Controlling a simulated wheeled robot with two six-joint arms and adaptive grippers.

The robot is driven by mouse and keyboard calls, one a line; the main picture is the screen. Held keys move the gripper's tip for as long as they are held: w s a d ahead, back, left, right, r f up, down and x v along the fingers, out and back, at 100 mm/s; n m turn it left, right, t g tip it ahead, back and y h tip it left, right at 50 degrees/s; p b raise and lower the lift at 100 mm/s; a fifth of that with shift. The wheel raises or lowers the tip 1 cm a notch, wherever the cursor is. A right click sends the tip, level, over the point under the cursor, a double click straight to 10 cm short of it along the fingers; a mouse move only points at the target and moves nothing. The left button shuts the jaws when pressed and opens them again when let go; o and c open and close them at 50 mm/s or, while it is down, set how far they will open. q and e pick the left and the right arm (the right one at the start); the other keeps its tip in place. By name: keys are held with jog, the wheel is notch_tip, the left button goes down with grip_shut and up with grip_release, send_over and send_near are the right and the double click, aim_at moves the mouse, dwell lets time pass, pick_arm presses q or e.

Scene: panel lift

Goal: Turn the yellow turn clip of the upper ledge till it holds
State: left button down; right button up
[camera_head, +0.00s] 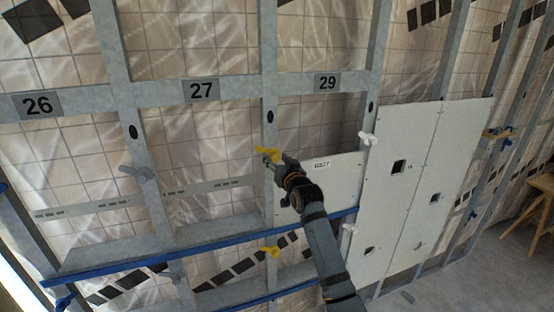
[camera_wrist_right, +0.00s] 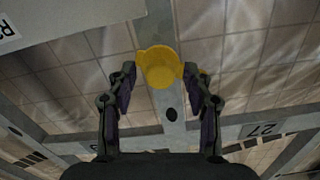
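A yellow turn clip (camera_head: 266,153) sits on the grey stud at the upper left corner of a white panel (camera_head: 345,176). My right gripper (camera_head: 275,160) is at this clip. In the right wrist view the yellow clip (camera_wrist_right: 160,66) lies between the two spread fingertips of the gripper (camera_wrist_right: 160,76). The right finger is close to the clip's side; I cannot tell whether it touches. A second yellow clip (camera_head: 271,251) sits lower on the same stud, below the blue upper ledge (camera_head: 190,252). My left gripper is not in view.
Larger white panels (camera_head: 410,190) with cut-outs cover the studs to the right. White clips (camera_head: 367,138) and grey clips (camera_head: 138,172) sit on other studs. A grey rail with number plates (camera_head: 201,90) runs above. A wooden stool (camera_head: 540,205) stands far right.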

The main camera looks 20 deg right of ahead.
grip_shut()
